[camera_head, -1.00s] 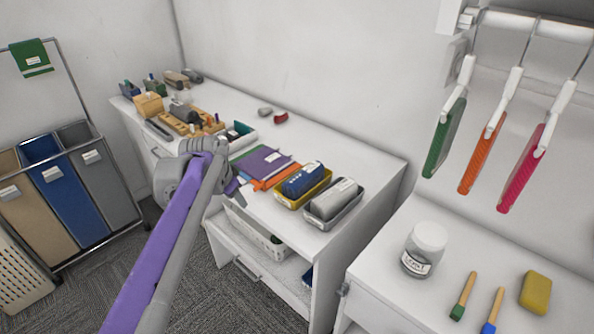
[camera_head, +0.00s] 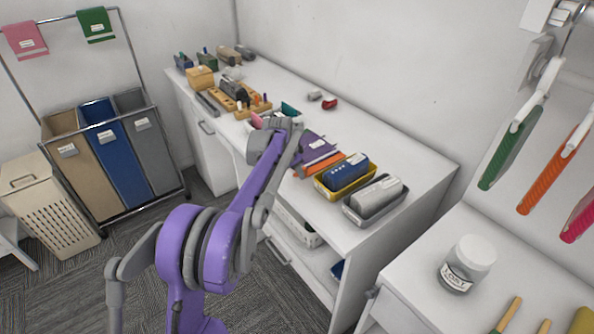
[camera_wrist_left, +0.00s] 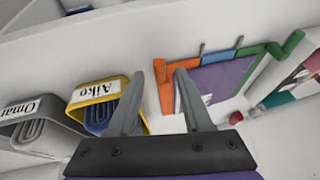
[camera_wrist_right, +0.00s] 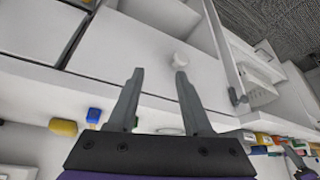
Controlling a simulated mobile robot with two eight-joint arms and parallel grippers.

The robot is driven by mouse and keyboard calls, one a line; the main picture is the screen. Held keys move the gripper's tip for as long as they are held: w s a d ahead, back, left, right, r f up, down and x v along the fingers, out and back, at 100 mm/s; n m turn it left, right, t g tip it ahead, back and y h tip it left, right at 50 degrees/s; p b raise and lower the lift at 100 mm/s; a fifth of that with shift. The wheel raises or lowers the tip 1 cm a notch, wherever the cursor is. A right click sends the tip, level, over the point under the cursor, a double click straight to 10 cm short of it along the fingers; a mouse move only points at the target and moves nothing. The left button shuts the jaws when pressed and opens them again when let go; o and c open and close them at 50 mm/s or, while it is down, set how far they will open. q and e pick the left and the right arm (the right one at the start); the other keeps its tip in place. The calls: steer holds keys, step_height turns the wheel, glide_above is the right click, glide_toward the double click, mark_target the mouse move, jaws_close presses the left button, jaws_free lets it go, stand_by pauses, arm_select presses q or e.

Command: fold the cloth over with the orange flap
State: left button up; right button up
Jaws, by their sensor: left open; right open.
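The purple cloth (camera_wrist_left: 228,78) lies on the white counter, partly hidden by my arm in the head view (camera_head: 315,143). In the left wrist view the orange flap (camera_wrist_left: 165,92) lies along the cloth's left and part of its top edge. A blue flap (camera_wrist_left: 214,58) and a green flap (camera_wrist_left: 288,48) border the rest of the cloth's far side. My left gripper (camera_wrist_left: 158,75) is open and empty above the counter, its fingers in front of the orange flap's side. My right gripper (camera_wrist_right: 158,74) is open and empty, away from the cloth, seen only in its wrist view.
Beside the cloth stand a yellow tray (camera_head: 330,193) labelled Aiko and a grey tray (camera_head: 362,218) labelled Omar, both holding rolled cloths. A wooden rack (camera_head: 240,105) stands beyond. A jar (camera_head: 467,263) stands on the right cabinet. Laundry bins (camera_head: 120,150) are at left.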

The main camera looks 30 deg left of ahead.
arm_select(q)
steer(key=shift+w+f, duration=0.25)
steer(key=shift+f, duration=0.25)
steer(key=shift+c, duration=0.2)
jaws_close()
stand_by(1.0)
